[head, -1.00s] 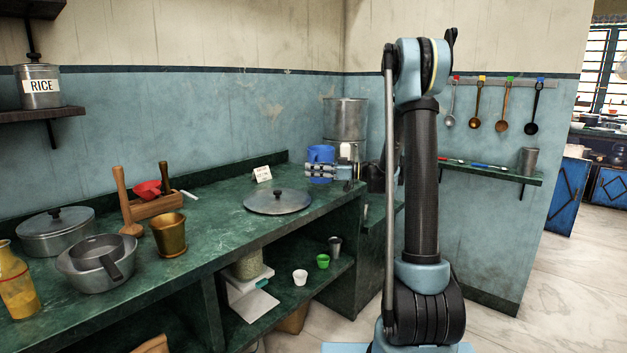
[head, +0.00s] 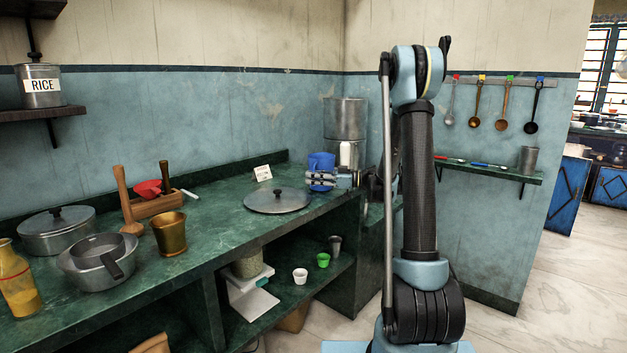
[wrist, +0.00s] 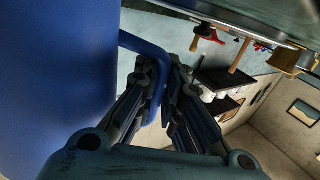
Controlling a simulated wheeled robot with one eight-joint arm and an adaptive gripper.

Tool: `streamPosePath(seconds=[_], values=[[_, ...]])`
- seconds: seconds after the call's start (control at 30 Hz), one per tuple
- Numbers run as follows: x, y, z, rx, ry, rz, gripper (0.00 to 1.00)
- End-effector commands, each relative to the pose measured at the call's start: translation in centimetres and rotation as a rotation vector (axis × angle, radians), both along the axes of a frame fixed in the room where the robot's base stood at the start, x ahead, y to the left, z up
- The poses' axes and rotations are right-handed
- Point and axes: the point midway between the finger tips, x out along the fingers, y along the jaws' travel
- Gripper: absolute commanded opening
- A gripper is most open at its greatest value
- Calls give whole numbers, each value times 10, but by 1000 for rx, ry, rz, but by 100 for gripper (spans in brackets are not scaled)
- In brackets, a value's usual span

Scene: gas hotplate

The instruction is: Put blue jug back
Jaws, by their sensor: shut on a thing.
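The blue jug (head: 322,161) is upright near the right end of the green counter, in front of a tall steel container. My gripper (head: 321,181) is at the jug's near side. In the wrist view, the jug's body (wrist: 55,75) fills the left and its handle (wrist: 138,42) runs between the fingers. My gripper (wrist: 163,80) is shut on that handle. I cannot tell whether the jug's base touches the counter; the gripper hides it.
A flat steel lid (head: 278,201) lies left of the jug, with a small white card (head: 263,173) behind it. The steel container (head: 345,125) stands close behind the jug. A brass mortar (head: 170,233) and pans (head: 97,262) stand farther left.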

Motion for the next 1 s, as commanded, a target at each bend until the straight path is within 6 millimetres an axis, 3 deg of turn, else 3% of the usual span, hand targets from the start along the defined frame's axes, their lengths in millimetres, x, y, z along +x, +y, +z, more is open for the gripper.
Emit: streamPosePath(seconds=[0.07,0.2,0.57,0.73,1.0], values=[[0,1,-4,-5,1,2,0],[0,1,-4,-7,3,2,29],[1,1,-5,-8,5,3,29],[0,2,8,-6,4,3,29],[-3,-49,10,-5,1,-3,29]])
